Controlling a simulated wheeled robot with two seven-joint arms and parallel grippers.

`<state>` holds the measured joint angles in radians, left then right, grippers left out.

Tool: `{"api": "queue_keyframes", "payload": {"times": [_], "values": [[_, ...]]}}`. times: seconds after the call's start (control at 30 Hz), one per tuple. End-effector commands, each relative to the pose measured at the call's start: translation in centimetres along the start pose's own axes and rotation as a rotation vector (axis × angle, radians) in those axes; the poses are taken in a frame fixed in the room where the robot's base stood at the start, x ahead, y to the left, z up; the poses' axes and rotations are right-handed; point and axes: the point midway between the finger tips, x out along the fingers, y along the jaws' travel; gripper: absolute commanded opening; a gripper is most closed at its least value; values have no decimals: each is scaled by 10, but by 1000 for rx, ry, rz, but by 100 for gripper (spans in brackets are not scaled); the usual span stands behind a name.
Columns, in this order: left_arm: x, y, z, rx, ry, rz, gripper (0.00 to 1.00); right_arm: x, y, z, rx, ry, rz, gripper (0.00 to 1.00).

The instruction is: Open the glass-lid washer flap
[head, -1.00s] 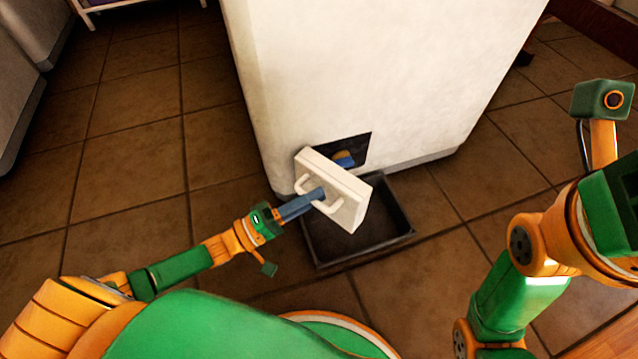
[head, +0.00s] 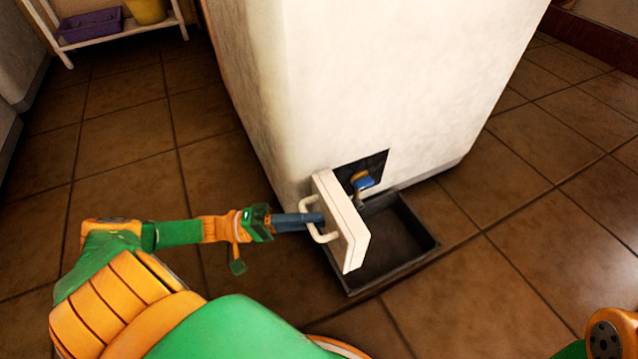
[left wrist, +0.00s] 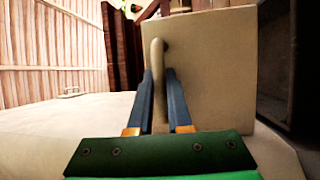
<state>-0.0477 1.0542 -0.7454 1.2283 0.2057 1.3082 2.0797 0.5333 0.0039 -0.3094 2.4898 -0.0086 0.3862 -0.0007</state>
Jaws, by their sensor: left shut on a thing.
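The washer flap (head: 352,240) is a thick white panel low on the white washer body (head: 380,80). It stands swung out to the left of a dark square opening (head: 376,160), with a gap between its free edge and the washer. My left gripper (head: 316,222) is shut on the pale bar handle (head: 308,204) on the flap's outer face. In the left wrist view, the two blue fingers (left wrist: 160,90) sit on either side of the upright handle (left wrist: 157,70). The washer's lid is out of view. My right gripper is out of view.
A blue and yellow fitting (head: 361,182) shows inside the opening. A black shallow tray (head: 428,248) lies on the tiled floor below it. A white shelf (head: 120,28) with a purple bin stands at the upper left. The floor to the left is clear.

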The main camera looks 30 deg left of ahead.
Motion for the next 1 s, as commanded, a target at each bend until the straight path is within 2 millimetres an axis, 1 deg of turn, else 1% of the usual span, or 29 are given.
{"api": "queue_keyframes", "payload": {"times": [0.43,0.47,0.5,0.57,0.87,0.93,1.0], "values": [[-2,1,-2,1,-1,0,0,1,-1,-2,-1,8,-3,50],[-2,1,-2,1,-1,0,20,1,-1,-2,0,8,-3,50],[-2,1,-2,1,-1,0,30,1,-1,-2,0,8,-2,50],[-2,1,-2,1,-1,0,47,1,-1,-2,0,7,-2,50],[-3,0,-1,0,-2,0,47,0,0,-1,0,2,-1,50],[-11,0,-2,0,-1,-3,47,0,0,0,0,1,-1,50],[-26,0,-2,0,0,-5,47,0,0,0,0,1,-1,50]]}}
